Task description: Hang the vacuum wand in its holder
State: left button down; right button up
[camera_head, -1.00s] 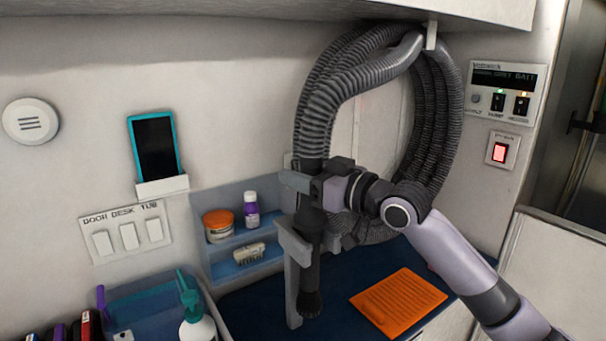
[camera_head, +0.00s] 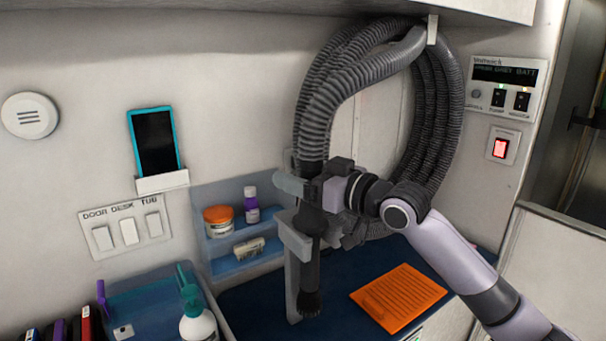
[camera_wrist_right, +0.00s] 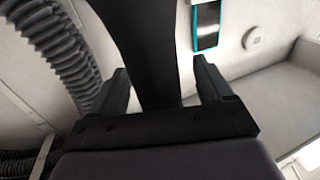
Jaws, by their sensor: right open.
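The black vacuum wand (camera_head: 310,270) hangs upright, with its ribbed grey hose (camera_head: 317,115) rising from its top. The grey holder (camera_head: 293,285) is an upright post with a forked top. The wand's lower part sits at this fork, its tip hanging below; I cannot tell how fully it is seated. My right gripper (camera_head: 307,190) is open, its fingers on either side of the wand above the holder. In the right wrist view, the dark wand (camera_wrist_right: 150,50) passes between the two spread fingers, with a visible gap at the right one. My left gripper is not in view.
The hose loops over a white hook (camera_head: 432,30) under the overhead cabinet. A blue shelf (camera_head: 225,260) with jars stands left of the holder. An orange mat (camera_head: 398,297) lies on the dark blue counter (camera_head: 345,275).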

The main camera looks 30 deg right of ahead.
jog(key=shift+o, duration=1.2)
jog(key=shift+s, duration=0.15)
jog(key=shift+b+v, duration=0.5)
jog(key=shift+v, duration=1.85)
jog(key=shift+b+v, duration=1.3)
jog(key=shift+v, duration=1.2)
jog(key=shift+f, duration=0.1)
